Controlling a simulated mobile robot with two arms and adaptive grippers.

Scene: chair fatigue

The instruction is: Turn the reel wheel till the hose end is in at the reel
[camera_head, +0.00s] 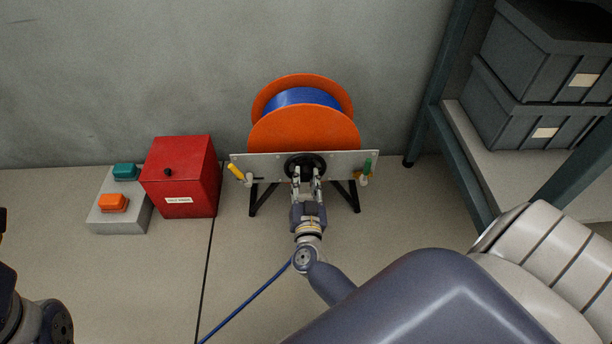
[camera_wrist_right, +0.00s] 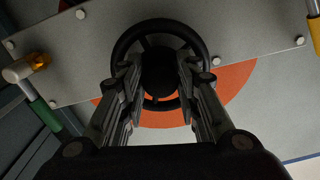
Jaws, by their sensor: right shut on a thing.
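The hose reel (camera_head: 305,125) has orange flanges and blue hose wound on its drum. A black reel wheel (camera_head: 305,160) sits on the pale front plate (camera_head: 270,162). My right gripper (camera_head: 306,176) is at the wheel, shut on its hub; in the right wrist view the fingers (camera_wrist_right: 157,75) stand on either side of the hub of the wheel (camera_wrist_right: 160,28). The blue hose (camera_head: 250,298) lies on the floor and runs down out of the picture; its end is not in view. My left gripper is not in view; only part of that arm shows at the lower left.
A yellow lever (camera_head: 236,172) and a green lever (camera_head: 367,167) flank the wheel. A red box (camera_head: 181,178) and a grey button box (camera_head: 118,215) stand at the left. A shelf (camera_head: 500,150) with dark crates (camera_head: 545,60) is at the right.

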